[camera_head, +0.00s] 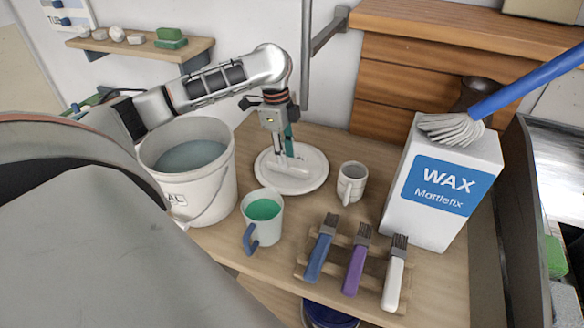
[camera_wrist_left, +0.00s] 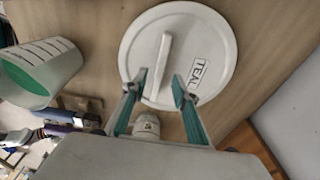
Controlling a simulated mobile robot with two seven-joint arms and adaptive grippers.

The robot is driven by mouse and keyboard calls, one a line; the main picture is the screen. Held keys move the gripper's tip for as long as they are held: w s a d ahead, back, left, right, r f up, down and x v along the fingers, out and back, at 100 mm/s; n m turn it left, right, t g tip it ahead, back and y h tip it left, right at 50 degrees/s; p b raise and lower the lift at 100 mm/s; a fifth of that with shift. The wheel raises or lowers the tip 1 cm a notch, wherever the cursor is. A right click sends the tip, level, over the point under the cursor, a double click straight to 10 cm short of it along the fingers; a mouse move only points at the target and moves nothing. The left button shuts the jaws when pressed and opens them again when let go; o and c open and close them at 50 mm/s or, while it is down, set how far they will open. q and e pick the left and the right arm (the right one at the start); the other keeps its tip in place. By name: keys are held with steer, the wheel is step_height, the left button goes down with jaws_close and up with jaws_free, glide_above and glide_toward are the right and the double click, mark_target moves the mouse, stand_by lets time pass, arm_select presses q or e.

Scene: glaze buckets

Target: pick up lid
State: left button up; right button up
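The lid (camera_head: 314,181) is a round white disc lying flat on the wooden table, right of the white bucket. In the left wrist view the lid (camera_wrist_left: 213,40) carries a TEAL label and a raised bar handle (camera_wrist_left: 160,60). My left gripper (camera_head: 287,155) points down over the lid. In the left wrist view its open fingers (camera_wrist_left: 157,88) appear on either side of the handle's near end, with a gap to the bar. I cannot tell whether the fingertips touch the lid. My right gripper is not in view.
The open bucket (camera_head: 215,185) stands left of the lid. A cup with green glaze (camera_head: 264,228) and a white mug (camera_head: 351,184) stand close in front and to the right. Several brushes (camera_head: 357,262) lie on a wooden rack. A WAX box (camera_head: 437,210) stands at the right.

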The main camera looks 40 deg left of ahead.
arm_select(q)
steer(key=shift+d+f, duration=0.15)
steer(key=shift+f, duration=1.35)
steer(key=shift+f, duration=0.2)
jaws_close()
